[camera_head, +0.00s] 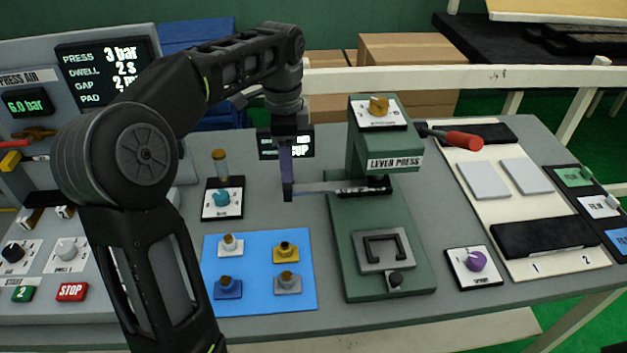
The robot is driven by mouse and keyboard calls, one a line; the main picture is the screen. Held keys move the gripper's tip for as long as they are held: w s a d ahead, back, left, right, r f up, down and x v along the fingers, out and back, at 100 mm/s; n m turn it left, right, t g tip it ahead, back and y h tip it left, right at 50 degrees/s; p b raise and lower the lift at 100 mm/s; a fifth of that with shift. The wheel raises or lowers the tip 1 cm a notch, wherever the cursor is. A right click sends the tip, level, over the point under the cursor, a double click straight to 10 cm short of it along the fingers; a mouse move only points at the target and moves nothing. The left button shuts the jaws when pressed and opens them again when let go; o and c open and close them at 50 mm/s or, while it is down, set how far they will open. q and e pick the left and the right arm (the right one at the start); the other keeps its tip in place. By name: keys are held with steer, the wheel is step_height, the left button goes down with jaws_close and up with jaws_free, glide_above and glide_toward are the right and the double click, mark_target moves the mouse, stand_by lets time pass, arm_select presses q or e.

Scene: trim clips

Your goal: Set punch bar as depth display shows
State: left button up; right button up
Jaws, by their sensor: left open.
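The green lever press (387,255) stands on the bench at the middle. A pale bar (318,188) sticks out to the left from a black slotted part (365,187) on it; I cannot tell if this is the punch bar. A yellow knob (378,105) sits on a white dial plate on top of the press. My left gripper (288,193) points down at the bar's left end, open; I cannot tell if it touches. My right gripper is not in view.
A blue mat (238,298) holds several small knobbed pieces. A teal knob (221,197) and a purple knob (476,261) sit on plates. A red-handled tool (464,140) lies right of the press. A panel (105,65) lists PRESS 3 bar and DWELL 2 s; my arm covers part.

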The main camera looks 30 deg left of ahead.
mark_target(287, 185)
arm_select(q)
steer(key=shift+s+a, duration=0.1)
steer(key=shift+s, duration=0.1)
steer(key=shift+n, duration=0.3)
steer(key=shift+w, duration=0.1)
step_height(287, 185, down, 3)
steer(key=b, duration=0.3)
steer(key=shift+f+p, duration=0.35)
steer(key=shift+p, duration=0.05)
steer(key=shift+f, duration=2)
steer(key=shift+c, duration=0.5)
jaws_close()
